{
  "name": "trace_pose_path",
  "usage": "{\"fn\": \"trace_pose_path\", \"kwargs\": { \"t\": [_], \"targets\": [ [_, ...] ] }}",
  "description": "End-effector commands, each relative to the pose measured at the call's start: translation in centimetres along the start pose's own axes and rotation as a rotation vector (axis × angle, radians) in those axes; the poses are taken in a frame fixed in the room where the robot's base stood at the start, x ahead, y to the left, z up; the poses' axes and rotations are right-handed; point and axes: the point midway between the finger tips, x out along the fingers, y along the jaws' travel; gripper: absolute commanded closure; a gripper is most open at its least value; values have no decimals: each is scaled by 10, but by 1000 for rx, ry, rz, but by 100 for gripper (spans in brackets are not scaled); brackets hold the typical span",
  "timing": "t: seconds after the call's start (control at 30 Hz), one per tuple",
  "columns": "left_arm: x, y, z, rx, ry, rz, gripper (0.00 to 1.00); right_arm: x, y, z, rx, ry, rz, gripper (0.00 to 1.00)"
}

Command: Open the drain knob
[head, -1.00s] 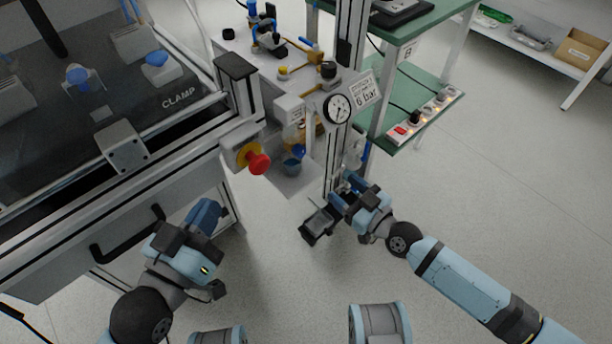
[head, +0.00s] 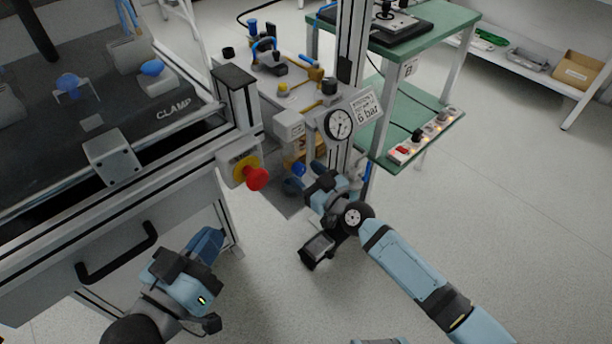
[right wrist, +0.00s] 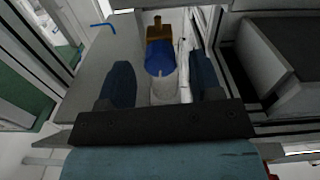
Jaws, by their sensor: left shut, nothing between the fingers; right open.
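A small blue knob (head: 299,169) shows low under the pressure station, just ahead of my right gripper (head: 312,177). In the right wrist view a blue part (right wrist: 159,58) stands between the two dark blue fingers, with a pale grey cylinder (right wrist: 165,88) nearer the camera. The right gripper (right wrist: 158,85) is open, with visible gaps on both sides of these parts. I cannot tell whether the pale cylinder belongs to the knob. A bluish cup (head: 292,187) sits below the knob, partly hidden. My left gripper (head: 209,242) is shut and empty beside the cabinet.
A pressure gauge (head: 339,124) and a metal post stand close above my right gripper. A red emergency button (head: 257,178) sticks out to its left. A green-shelved trolley (head: 425,125) stands at the right. The floor in front is clear.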

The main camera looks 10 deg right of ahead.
Motion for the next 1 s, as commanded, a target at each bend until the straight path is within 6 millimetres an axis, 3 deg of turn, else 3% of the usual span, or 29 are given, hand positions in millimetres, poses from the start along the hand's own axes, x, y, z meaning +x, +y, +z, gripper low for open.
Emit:
{"fn": "trace_pose_path", "kwargs": {
  "t": [0.37,0.57,1.0],
  "targets": [
    [0,0,1,-1,-3,1,100,5,0,0,0,-1,0,43],
    [0,0,1,-1,-3,1,100,5,0,0,0,-1,0,89],
    [0,0,-1,2,1,0,100,5,0,0,-134,-1,-1,90]
  ]
}}
